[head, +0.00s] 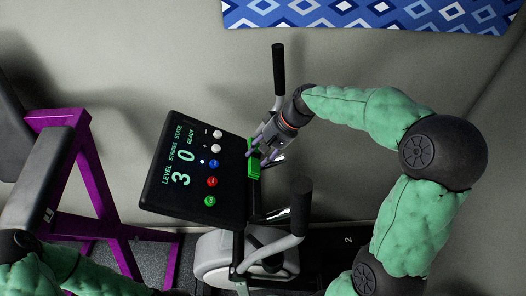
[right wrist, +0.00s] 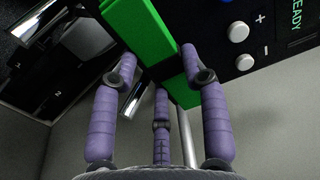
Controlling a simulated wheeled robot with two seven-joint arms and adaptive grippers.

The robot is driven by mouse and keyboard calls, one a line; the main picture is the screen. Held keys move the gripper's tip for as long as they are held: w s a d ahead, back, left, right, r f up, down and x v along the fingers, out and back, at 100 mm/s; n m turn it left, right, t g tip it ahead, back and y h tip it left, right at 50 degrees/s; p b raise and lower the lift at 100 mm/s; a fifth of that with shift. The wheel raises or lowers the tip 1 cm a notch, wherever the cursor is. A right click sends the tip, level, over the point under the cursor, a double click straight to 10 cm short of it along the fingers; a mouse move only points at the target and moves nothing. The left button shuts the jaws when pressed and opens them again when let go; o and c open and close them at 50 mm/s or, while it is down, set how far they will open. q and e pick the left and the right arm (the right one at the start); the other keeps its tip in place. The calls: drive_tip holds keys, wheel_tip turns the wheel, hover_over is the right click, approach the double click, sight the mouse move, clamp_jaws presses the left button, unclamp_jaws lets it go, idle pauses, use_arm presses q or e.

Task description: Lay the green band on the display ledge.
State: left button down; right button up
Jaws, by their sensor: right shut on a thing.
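The green band (head: 255,170) is at the right edge of the black display console (head: 168,204), partly behind my fingers. My right gripper (head: 257,155) comes in from the right and is shut on the band. In the right wrist view, the purple fingers of the right gripper (right wrist: 160,68) stand around the green band (right wrist: 138,24), which runs along the dark console edge. I cannot tell whether the band rests on a ledge or is only held against it. My left gripper is out of view.
The console belongs to an exercise machine with upright black-gripped handles (head: 279,70) close to my right wrist. A purple-framed bench (head: 110,215) stands at the left. A blue patterned hanging (head: 370,14) is on the grey wall.

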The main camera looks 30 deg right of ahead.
drive_tip(key=shift+b+x, duration=1.95)
drive_tip(key=shift+x, duration=1.85)
drive_tip(key=o, duration=1.2)
drive_tip(key=shift+o, duration=0.2)
drive_tip(key=shift+f, duration=0.1)
drive_tip(key=v, duration=1.2)
